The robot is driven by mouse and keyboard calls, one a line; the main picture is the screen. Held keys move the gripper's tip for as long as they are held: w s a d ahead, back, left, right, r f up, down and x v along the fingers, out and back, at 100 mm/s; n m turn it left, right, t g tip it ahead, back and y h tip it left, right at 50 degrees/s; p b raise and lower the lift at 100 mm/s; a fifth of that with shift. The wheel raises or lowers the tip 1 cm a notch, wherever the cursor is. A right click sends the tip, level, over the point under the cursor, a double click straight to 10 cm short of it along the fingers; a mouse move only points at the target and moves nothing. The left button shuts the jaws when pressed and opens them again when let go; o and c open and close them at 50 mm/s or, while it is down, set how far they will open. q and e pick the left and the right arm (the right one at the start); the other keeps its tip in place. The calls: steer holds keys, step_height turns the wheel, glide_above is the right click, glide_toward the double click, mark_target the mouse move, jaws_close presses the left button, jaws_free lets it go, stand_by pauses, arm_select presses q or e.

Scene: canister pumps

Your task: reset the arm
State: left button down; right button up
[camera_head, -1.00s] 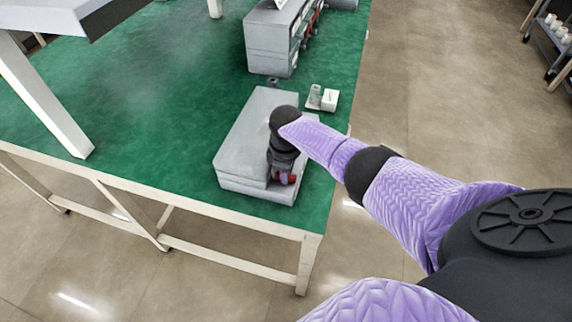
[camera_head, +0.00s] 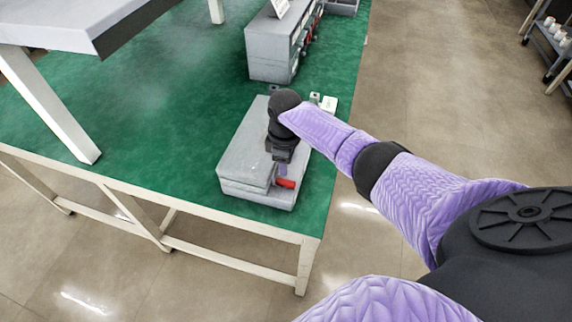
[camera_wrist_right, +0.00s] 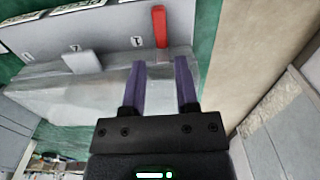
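My right gripper (camera_head: 281,167) is above the front end of a grey block-shaped unit (camera_head: 245,150) on the green table. In the right wrist view, the two purple fingers of my right gripper (camera_wrist_right: 160,75) stand apart with nothing between them. A red handle (camera_head: 286,183) shows at the unit's front right, just below the gripper. In the right wrist view the red handle (camera_wrist_right: 160,27) lies beyond the fingertips, apart from them. My right forearm hides part of the unit's right side. My left gripper is not in view.
A larger grey cabinet (camera_head: 268,55) stands farther back on the green table (camera_head: 150,120). A small white item (camera_head: 330,104) sits behind the unit. A raised grey shelf (camera_head: 70,25) is at upper left. Open floor (camera_head: 430,110) lies right of the table.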

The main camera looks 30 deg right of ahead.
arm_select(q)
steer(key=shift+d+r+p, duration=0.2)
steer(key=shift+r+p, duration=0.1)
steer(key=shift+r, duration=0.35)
arm_select(e)
step_height(320, 180, up, 3)
steer(key=shift+r, duration=0.1)
